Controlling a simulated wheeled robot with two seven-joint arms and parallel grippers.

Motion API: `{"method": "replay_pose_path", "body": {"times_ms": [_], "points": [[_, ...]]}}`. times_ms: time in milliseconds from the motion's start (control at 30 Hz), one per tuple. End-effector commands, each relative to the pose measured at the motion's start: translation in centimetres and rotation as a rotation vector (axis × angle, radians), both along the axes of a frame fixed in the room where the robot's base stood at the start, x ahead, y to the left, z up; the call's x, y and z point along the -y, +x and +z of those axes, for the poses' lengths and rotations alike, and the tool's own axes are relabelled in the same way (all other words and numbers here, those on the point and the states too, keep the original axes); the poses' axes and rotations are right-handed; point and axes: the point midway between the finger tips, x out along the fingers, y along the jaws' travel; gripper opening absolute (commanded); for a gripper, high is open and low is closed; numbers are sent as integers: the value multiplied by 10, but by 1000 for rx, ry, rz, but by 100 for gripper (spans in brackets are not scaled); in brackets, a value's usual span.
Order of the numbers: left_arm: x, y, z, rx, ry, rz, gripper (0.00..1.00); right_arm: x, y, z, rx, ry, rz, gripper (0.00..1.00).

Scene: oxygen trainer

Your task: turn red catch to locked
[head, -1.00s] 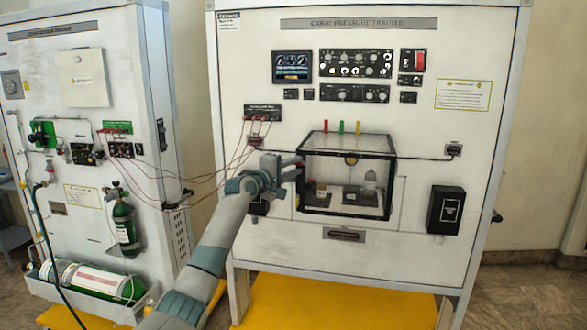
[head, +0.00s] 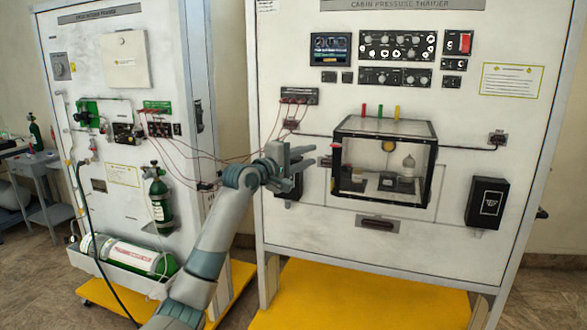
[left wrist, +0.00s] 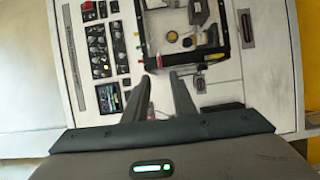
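The red catch (head: 336,146) is a small red piece at the left front edge of the clear, black-framed chamber (head: 431,190) on the cabin pressure trainer. It also shows as a small red spot in the left wrist view (left wrist: 159,61). My left gripper (head: 310,157) is just left of the catch, apart from it in the head view. In the left wrist view its two fingers (left wrist: 162,75) are spread with nothing between them, and the catch shows just beyond the tips. I cannot tell the catch's lock position. My right gripper is not in view.
Thin red leads (head: 225,158) run from the left trainer to the cabin panel, behind my left arm. A black box (head: 487,203) is at the panel's right. A yellow base (head: 360,295) sticks out below. Green cylinders (head: 161,200) are on the left trainer.

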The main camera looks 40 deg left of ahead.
Motion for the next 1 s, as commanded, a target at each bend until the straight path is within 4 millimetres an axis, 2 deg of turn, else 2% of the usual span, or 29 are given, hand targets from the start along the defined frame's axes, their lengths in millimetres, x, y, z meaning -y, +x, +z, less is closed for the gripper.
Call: {"method": "replay_pose_path", "body": {"times_ms": [100,333,633,1000], "points": [[0,-23,-3,0,2,0,24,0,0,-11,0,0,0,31],[1,-51,-1,0,1,1,24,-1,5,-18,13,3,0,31],[1,-58,0,-1,0,0,24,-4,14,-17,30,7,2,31],[1,-58,0,-1,-1,0,24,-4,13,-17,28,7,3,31]]}}
